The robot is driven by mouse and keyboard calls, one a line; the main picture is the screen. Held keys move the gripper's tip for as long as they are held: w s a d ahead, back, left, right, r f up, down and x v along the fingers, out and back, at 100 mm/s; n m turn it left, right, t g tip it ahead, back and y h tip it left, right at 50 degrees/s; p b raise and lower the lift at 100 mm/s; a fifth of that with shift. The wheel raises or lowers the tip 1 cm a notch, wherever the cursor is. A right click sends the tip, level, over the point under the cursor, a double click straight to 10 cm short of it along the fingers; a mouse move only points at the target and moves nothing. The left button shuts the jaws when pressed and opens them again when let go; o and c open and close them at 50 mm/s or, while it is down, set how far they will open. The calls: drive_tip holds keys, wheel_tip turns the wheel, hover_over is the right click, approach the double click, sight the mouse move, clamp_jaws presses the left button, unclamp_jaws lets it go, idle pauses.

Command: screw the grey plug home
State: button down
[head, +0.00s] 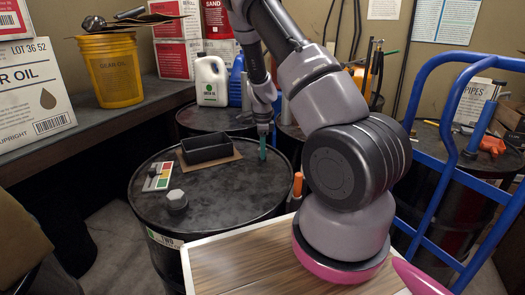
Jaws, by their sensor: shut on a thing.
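The grey plug (177,200), with a pale hexagonal head, sits at the near left part of the black drum's top (225,205). I cannot tell from here how deep it sits. My gripper (263,133) points down over the far right part of the same drum top, well to the right of and behind the plug. It is shut on a slim green tool (263,149), held upright. The tool's lower end is close to the drum top; I cannot tell whether it touches.
A black open tray (208,148) on brown card and a small card with coloured patches (159,176) lie on the drum top. A wooden board with a white rim (245,262) is in front. A blue hand truck (455,150) stands right. The drum's front top is clear.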

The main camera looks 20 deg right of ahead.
drive_tip(key=m, duration=0.3)
drive_tip(key=shift+s, duration=0.1)
drive_tip(key=m, duration=0.3)
drive_tip(key=shift+a+f, duration=0.1)
drive_tip(key=m, duration=0.3)
drive_tip(key=shift+m, duration=0.3)
drive_tip(key=shift+m, duration=0.9)
drive_tip(key=m, duration=0.4)
drive_tip(key=shift+m, duration=0.3)
